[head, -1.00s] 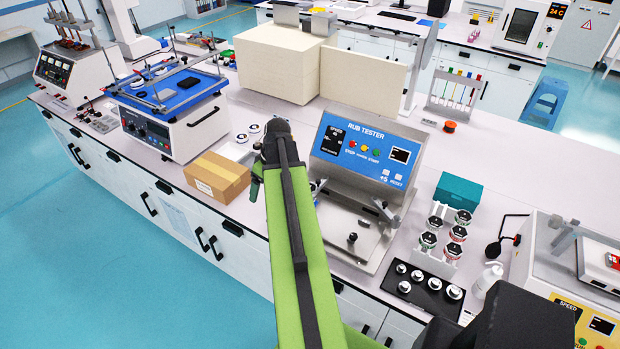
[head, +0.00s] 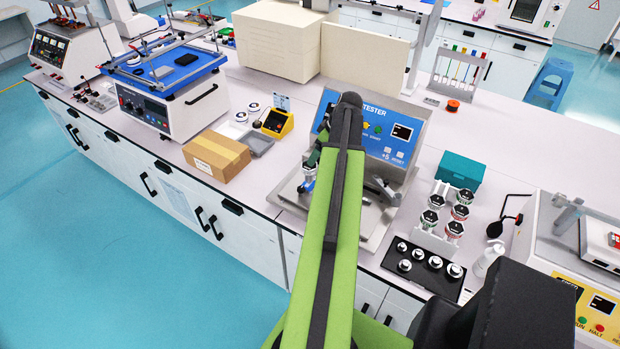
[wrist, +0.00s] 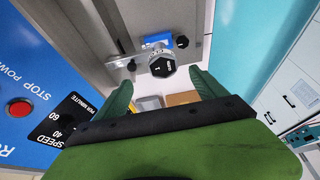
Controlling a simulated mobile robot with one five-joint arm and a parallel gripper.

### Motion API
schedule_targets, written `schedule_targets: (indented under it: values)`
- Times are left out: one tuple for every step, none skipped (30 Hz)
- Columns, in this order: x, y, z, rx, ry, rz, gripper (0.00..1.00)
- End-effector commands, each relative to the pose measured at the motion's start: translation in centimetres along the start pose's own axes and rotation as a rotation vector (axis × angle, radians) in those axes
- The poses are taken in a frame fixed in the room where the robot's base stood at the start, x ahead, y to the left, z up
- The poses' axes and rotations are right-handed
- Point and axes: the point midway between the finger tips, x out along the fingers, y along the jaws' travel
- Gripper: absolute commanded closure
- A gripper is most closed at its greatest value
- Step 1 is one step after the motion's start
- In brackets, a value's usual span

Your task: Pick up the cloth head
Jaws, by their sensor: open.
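In the wrist view my gripper (wrist: 161,79) is open, with a green finger on each side and nothing between them. A silver and dark round knob (wrist: 162,65) marked with a figure sits by a blue block (wrist: 157,41) on the tester's metal arm, just beyond the fingertips and roughly between them. It may be the cloth head; I cannot tell for sure. In the head view a small blue and white part (head: 308,181) shows left of my arm over the rub tester's steel base (head: 291,191). My arm hides most of the tester and the gripper there.
The rub tester's blue panel (wrist: 28,85) is close on the left in the wrist view. In the head view, a black tray (head: 447,285) with white-topped round pieces and a rack of capped cups (head: 441,215) stand right. A cardboard box (head: 217,155) lies left.

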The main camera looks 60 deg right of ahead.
Motion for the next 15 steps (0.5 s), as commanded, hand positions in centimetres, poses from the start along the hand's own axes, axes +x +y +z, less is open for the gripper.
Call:
schedule_targets:
  values:
    - [2.2, 0.0, 0.4, -0.002, 0.0, -0.001, 0.19]
    - [2.9, 0.0, 0.4, -0.001, 0.0, -0.001, 0.19]
    - [3.6, 0.0, 0.4, 0.0, 0.0, 0.0, 0.19]
    - [4.1, 0.0, 0.3, 0.0, 0.0, 0.0, 0.19]
    - [4.4, 0.0, 0.3, 0.001, 0.0, 0.0, 0.19]
    - [4.6, 0.0, 0.2, 0.001, 0.0, 0.0, 0.19]
    - [4.7, 0.0, 0.1, 0.001, 0.0, 0.0, 0.19]
    - [4.6, 0.0, 0.1, 0.001, 0.0, 0.0, 0.19]
    - [4.5, 0.0, 0.0, 0.001, 0.0, 0.0, 0.19]
    - [4.5, 0.0, 0.0, 0.001, 0.0, 0.0, 0.19]
    - [4.5, 0.0, 0.0, 0.001, 0.0, 0.0, 0.19]
    - [4.8, 0.0, 0.0, 0.001, 0.0, 0.0, 0.19]
    - [5.1, -0.1, 0.0, 0.001, 0.0, 0.0, 0.19]
    - [5.6, -0.1, -0.1, 0.0, 0.0, 0.0, 0.19]
    - [6.3, -0.2, -0.1, -0.001, 0.0, 0.0, 0.19]
